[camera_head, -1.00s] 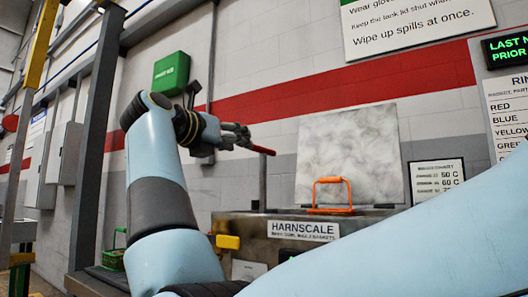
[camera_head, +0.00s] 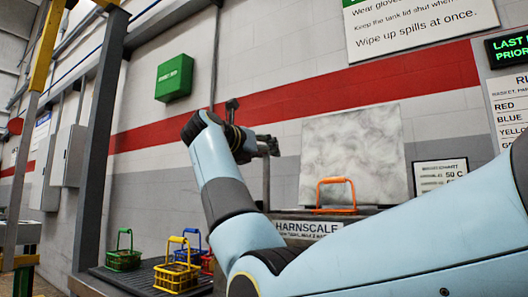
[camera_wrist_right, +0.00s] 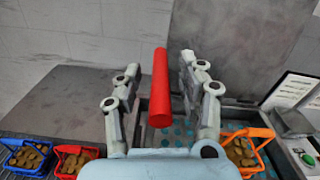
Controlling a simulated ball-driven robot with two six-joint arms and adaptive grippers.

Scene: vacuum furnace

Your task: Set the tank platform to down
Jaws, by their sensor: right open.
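A red lever handle (camera_wrist_right: 160,88) shows in the right wrist view, lying between the two spread fingers of my right gripper (camera_wrist_right: 158,95). The fingers are open, with a gap on both sides of the handle. In the head view my right gripper (camera_head: 268,146) is at the top of a thin dark post (camera_head: 266,185) and hides the red handle. The tank (camera_wrist_right: 180,135) lies below with its dotted floor in part visible. An orange basket (camera_wrist_right: 242,150) with brown pieces sits at the tank; its handle (camera_head: 336,182) stands up in the head view. My left gripper is out of view.
Green (camera_head: 123,258), yellow (camera_head: 177,277) and blue (camera_head: 190,243) baskets stand on a dark rack at left, with a red one (camera_head: 208,264) partly hidden by my arm. A pale marbled panel (camera_head: 350,155) stands behind the tank. A grey column (camera_head: 98,150) rises at left.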

